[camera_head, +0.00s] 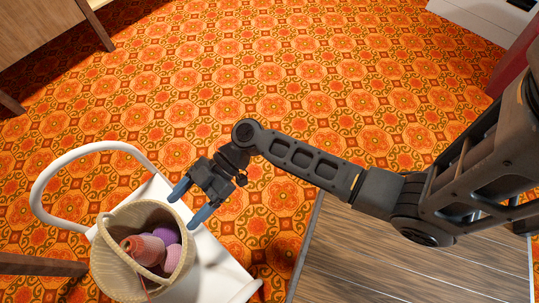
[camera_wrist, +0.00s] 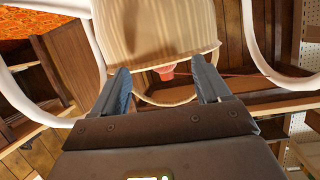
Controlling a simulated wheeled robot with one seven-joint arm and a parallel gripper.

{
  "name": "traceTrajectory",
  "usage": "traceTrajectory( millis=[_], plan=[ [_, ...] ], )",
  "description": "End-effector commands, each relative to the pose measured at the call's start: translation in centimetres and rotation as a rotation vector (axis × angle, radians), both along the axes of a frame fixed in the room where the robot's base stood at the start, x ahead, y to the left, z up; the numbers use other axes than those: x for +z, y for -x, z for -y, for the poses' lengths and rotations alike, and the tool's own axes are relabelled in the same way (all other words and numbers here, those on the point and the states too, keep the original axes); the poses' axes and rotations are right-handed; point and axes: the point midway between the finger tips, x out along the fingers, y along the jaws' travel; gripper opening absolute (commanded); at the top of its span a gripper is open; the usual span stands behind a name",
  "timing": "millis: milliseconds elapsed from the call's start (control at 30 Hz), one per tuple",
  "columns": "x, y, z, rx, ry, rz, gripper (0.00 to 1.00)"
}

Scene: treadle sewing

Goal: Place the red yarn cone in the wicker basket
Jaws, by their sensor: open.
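My gripper (camera_head: 191,203) is open and empty, just right of the basket rim and apart from the cone. In the wrist view its blue fingers (camera_wrist: 160,78) stand wide apart below the basket.
A red thread hangs over the basket's side. A wooden surface (camera_head: 400,270) lies at lower right. The patterned floor (camera_head: 270,80) behind is clear.

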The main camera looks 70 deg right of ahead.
Motion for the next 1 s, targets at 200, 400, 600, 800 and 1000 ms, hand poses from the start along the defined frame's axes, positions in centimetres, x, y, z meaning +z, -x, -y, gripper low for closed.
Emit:
traceTrajectory(
  millis=[200, 400, 600, 800, 1000],
  plan=[
    [-4.6, 7.5, 4.1, -0.316, 0.211, -0.224, 0.76],
    [-3.5, 14.1, 8.1, -0.648, 0.329, -0.272, 0.76],
    [3.1, 19.2, 10.4, -0.916, 0.317, -0.178, 0.76],
    [12.6, 22.6, 10.2, -1.067, 0.187, -0.023, 0.76],
    [19.3, 23.9, 9.0, -1.099, 0.062, 0.074, 0.76]
  ],
)
